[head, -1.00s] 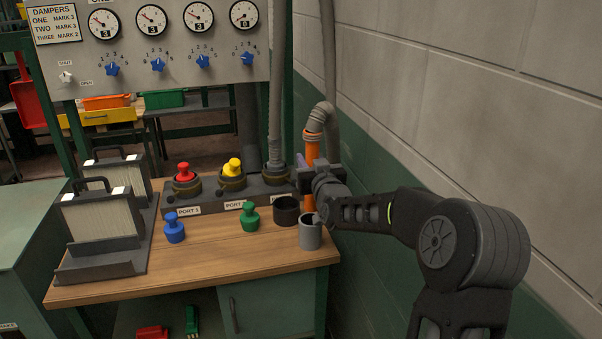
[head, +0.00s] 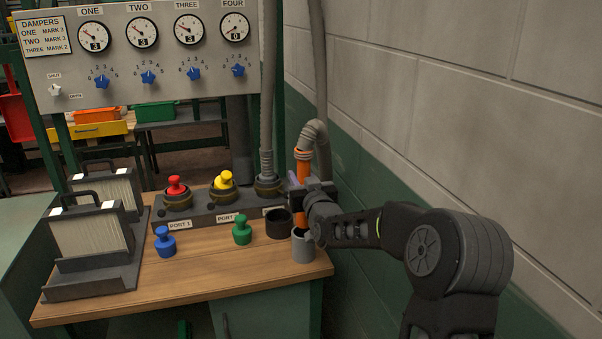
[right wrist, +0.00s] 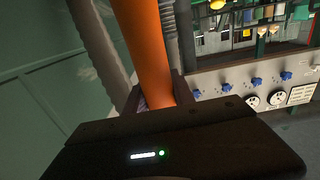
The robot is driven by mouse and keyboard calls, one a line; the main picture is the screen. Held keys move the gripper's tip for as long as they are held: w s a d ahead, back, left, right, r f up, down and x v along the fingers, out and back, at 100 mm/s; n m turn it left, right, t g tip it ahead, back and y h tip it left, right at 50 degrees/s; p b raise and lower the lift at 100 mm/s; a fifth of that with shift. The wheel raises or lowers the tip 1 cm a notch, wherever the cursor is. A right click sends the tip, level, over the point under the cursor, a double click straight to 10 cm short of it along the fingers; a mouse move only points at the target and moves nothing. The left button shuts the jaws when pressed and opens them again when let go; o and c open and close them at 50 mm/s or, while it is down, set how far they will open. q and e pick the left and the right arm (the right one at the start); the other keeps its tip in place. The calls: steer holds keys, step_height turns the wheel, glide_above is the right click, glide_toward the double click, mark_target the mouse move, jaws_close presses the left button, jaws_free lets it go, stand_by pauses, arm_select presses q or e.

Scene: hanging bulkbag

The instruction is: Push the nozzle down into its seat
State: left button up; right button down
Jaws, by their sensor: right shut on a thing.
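The orange nozzle (head: 303,167) stands nearly upright, with a grey ribbed hose (head: 315,133) bent over its top. My right gripper (head: 305,197) is shut around the nozzle's middle. In the right wrist view the nozzle (right wrist: 144,50) passes between the fingers (right wrist: 155,97). A short orange part shows below the gripper, just above the grey cup (head: 303,249) at the bench's right end. I cannot tell if its lower end is inside the cup. A dark cup (head: 278,224) stands just left and behind. My left gripper is not in view.
A row of ports with a red plug (head: 175,187), a yellow plug (head: 223,181) and a hose (head: 267,130) runs behind. Blue (head: 165,241) and green (head: 242,231) plugs stand on the bench (head: 190,275). A wall (head: 430,110) is close on the right.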

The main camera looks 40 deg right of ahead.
step_height(320, 180, down, 6)
steer(key=b, duration=0.3)
steer(key=shift+r, duration=0.15)
stand_by(0.7)
steer(key=shift+b, duration=0.55)
stand_by(0.3)
steer(key=shift+f+b, duration=0.7)
steer(key=shift+b, duration=0.3)
steer(key=shift+f+b, duration=1.6)
steer(key=shift+b, duration=0.5)
